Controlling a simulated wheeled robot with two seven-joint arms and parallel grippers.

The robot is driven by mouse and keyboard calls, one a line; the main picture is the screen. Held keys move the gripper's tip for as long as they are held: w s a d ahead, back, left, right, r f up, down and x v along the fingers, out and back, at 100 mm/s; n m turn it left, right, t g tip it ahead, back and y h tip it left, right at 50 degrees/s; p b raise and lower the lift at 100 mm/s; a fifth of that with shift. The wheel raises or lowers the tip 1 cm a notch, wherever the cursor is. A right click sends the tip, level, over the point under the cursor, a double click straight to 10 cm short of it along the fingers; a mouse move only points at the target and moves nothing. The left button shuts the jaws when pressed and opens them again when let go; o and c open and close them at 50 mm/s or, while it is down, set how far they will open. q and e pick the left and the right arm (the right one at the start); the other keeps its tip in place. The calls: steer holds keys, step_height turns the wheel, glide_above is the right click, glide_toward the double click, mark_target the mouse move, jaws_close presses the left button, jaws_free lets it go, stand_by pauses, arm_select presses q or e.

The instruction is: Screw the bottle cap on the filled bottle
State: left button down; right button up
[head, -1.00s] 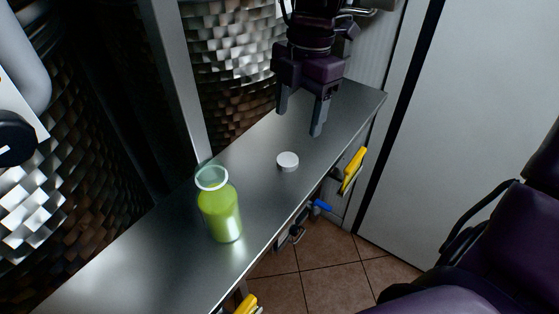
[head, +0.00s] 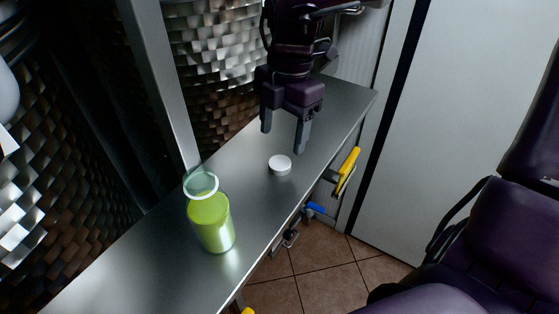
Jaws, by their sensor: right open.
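The filled bottle (head: 212,222) stands upright on the metal shelf (head: 150,262), with green liquid inside and its clear mouth open at the top. The white bottle cap (head: 280,165) lies flat on the shelf, behind and to the right of the bottle, apart from it. My right gripper (head: 284,142) points down above the shelf, close to the cap and a little beyond it. Its two fingers are apart with nothing between them. My left gripper is not in view.
A metal post (head: 160,85) rises behind the shelf on the left, with patterned metal drums (head: 215,70) behind it. A yellow-handled item (head: 347,170) and a blue one (head: 316,208) hang at the shelf's front edge. The shelf's front left is clear.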

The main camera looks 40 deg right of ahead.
mark_target(280, 163)
steer(key=shift+s+a, duration=0.15)
steer(key=shift+s, duration=0.1)
steer(key=f, duration=0.1)
steer(key=f+p, duration=0.1)
steer(key=f, duration=0.1)
steer(key=f+p, duration=0.1)
steer(key=shift+s+a+f, duration=0.25)
steer(key=shift+a+f, duration=0.05)
steer(key=shift+a, duration=0.05)
steer(key=shift+f, duration=0.2)
steer(key=shift+a, duration=0.1)
steer(key=shift+c, duration=0.4)
steer(key=c, duration=1)
